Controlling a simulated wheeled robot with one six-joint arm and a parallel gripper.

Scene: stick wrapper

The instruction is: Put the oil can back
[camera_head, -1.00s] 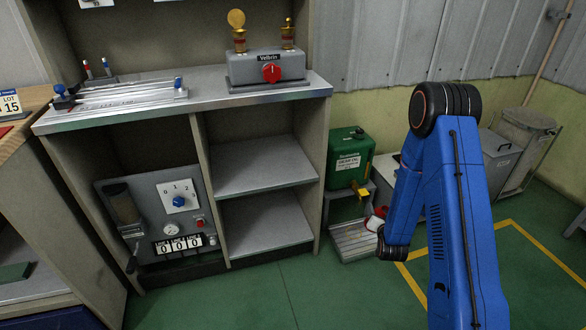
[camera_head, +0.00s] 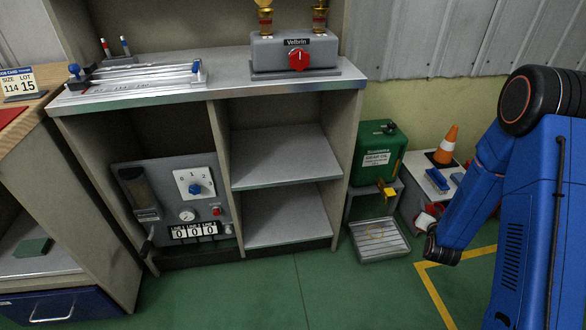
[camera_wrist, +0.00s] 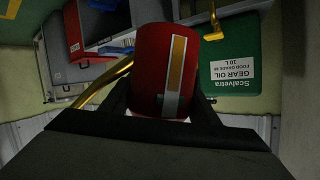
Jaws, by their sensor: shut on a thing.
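The red oil can (camera_wrist: 164,65) is held in my gripper (camera_wrist: 163,110), with a finger on each side of it. A pale strip with an amber band runs along the can's side, and a curved brass spout (camera_wrist: 107,88) shows to its left. In the head view, a small part of the red can (camera_head: 425,219) shows beside my blue arm, which hides most of the gripper. The can is in front of the low bench, close to the metal drip tray (camera_head: 390,248).
A green gear oil container (camera_head: 378,158) with a yellow tap stands on a small stand. An orange cone (camera_head: 446,146) sits on the low bench to its right. The workbench has empty shelves (camera_head: 278,158) and a counter panel (camera_head: 178,208). Green floor in front is clear.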

